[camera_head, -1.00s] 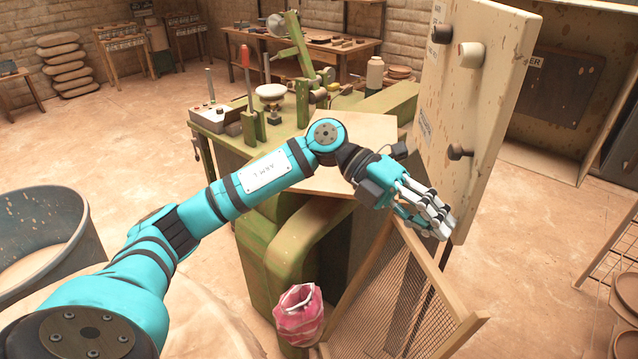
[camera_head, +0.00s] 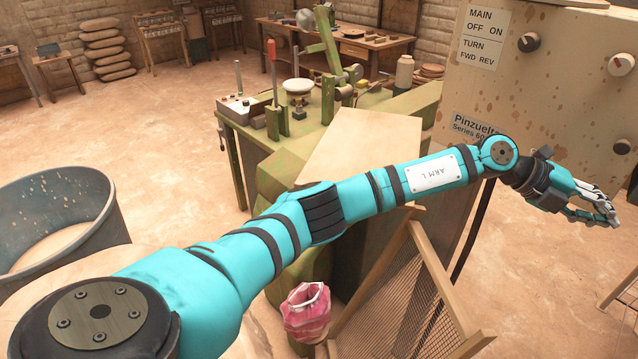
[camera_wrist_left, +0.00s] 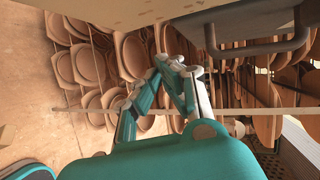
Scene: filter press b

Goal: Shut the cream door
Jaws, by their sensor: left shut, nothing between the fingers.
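The cream door (camera_head: 540,105) is at the upper right of the head view. It is a speckled panel with dark and pale knobs and labels reading MAIN OFF ON, TURN FWD REV and Pinzuelta. Its face now shows broadly, and its right part runs out of the picture. My left gripper (camera_head: 603,212) is shut and empty, by the lower right of the door; I cannot tell whether it touches it. In the left wrist view its closed fingers (camera_wrist_left: 178,72) show below a cream surface with a grey bar-shaped part (camera_wrist_left: 255,45). My right gripper is not in view.
A wooden mesh screen (camera_head: 405,300) leans under my left arm, beside a pink bag (camera_head: 306,312). A green machine (camera_head: 300,120) stands left of the door. A large grey tub (camera_head: 60,215) is at left. Racks of brown dishes (camera_wrist_left: 90,65) fill the wrist view background.

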